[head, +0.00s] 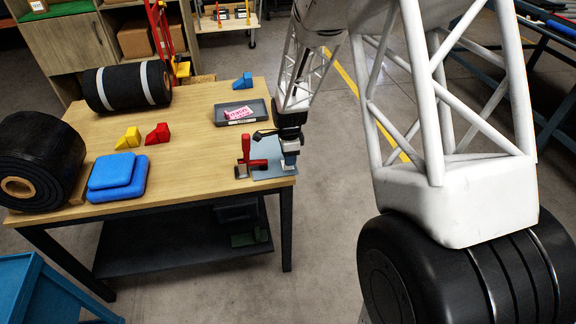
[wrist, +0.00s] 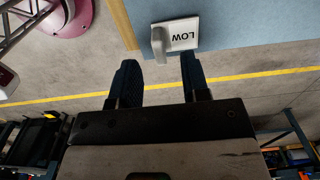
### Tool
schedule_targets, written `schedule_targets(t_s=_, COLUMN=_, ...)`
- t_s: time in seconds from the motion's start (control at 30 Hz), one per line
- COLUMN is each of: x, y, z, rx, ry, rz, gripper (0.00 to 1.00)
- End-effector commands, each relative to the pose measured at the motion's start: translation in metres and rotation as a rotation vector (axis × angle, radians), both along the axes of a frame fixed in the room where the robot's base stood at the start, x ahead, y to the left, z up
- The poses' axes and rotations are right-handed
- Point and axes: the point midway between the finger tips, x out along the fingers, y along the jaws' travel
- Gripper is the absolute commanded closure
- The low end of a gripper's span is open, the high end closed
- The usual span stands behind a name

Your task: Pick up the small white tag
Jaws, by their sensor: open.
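The small white tag (wrist: 184,34) reads "LOW" in dark letters, upside down in the wrist view, and has a raised pale tab at its left end. It lies on a blue-grey plate (wrist: 240,28) near that plate's edge. My gripper (wrist: 160,62) is open, its two dark fingers pointing toward the tag with the tag just beyond the fingertips. In the head view my gripper (head: 289,157) is low over the plate (head: 264,172) at the table's right front corner. Whether the fingers touch the tag cannot be told.
A red toggle clamp (head: 250,160) stands left of my gripper. A grey tray (head: 226,119) with a pink-and-white packet (head: 239,113) lies behind it. Yellow (head: 129,138), red (head: 157,134) and blue (head: 243,80) wedges, blue blocks (head: 118,172) and black rolls (head: 128,86) are on the table (head: 200,150).

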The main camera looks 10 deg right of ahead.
Motion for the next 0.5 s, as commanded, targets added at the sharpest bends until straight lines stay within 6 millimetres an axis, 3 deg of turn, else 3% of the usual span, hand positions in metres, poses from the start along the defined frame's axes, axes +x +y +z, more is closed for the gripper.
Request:
schedule_targets(t_s=0.3, x=-0.001, y=0.0, z=-0.032, rx=0.0, ry=0.001, rz=0.0, gripper=0.57)
schedule_targets(t_s=0.5, x=0.0, y=0.0, z=-0.035, rx=0.0, ry=0.0, rz=0.0, gripper=0.57)
